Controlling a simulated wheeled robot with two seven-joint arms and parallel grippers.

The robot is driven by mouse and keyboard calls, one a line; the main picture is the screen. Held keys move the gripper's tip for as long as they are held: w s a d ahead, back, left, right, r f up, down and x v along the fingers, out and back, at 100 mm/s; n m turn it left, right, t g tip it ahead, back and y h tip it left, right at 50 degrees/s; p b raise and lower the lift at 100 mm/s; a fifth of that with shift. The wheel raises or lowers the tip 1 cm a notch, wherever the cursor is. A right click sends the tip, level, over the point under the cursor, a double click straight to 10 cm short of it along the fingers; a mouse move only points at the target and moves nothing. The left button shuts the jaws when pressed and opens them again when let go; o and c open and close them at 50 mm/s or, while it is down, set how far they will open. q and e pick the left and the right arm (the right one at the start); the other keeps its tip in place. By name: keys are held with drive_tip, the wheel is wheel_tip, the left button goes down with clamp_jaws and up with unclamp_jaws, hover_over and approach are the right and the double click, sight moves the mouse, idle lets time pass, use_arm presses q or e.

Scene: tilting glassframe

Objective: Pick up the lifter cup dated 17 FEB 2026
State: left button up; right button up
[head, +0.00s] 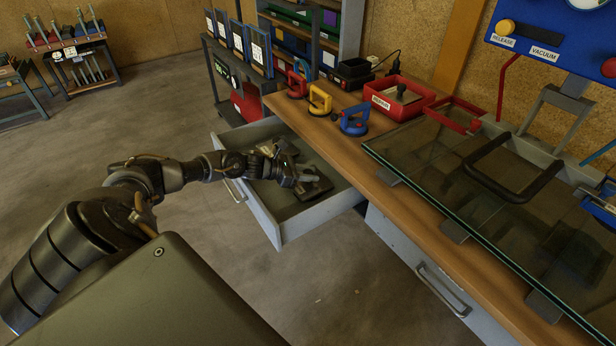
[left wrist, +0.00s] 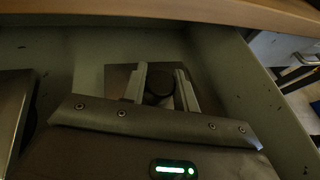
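Three lifter cups stand in a row on the wooden bench: a red one (head: 297,84), a yellow one (head: 320,100) and a blue one (head: 354,120). I cannot read a date on any of them. My left gripper (head: 308,178) reaches down into the open grey drawer (head: 292,224). In the left wrist view its two fingers (left wrist: 163,88) stand on either side of a dark round knob (left wrist: 159,80) above a dark plate (left wrist: 119,80). Whether they press on the knob is unclear. My right gripper is out of view.
A red tray (head: 425,99) with a dark object inside stands on the bench behind the blue cup. A large glass pane (head: 440,165) lies on the right, its edge over the bench. The drawer walls stand close around my left gripper.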

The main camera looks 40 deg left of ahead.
use_arm(q)
clamp_jaws()
drive_tip(key=shift+r, duration=0.1)
drive_tip(key=shift+r, duration=0.55)
drive_tip(key=shift+r+b, duration=0.3)
drive_tip(key=shift+r, duration=0.4)
drive_tip(key=s+a+r, duration=0.6)
drive_tip(key=s+r, duration=0.4)
drive_tip(key=s, duration=0.2)
drive_tip(key=shift+s+a+r+b, duration=0.2)
drive_tip(key=shift+a+b, duration=0.05)
drive_tip(key=shift+b, duration=0.05)
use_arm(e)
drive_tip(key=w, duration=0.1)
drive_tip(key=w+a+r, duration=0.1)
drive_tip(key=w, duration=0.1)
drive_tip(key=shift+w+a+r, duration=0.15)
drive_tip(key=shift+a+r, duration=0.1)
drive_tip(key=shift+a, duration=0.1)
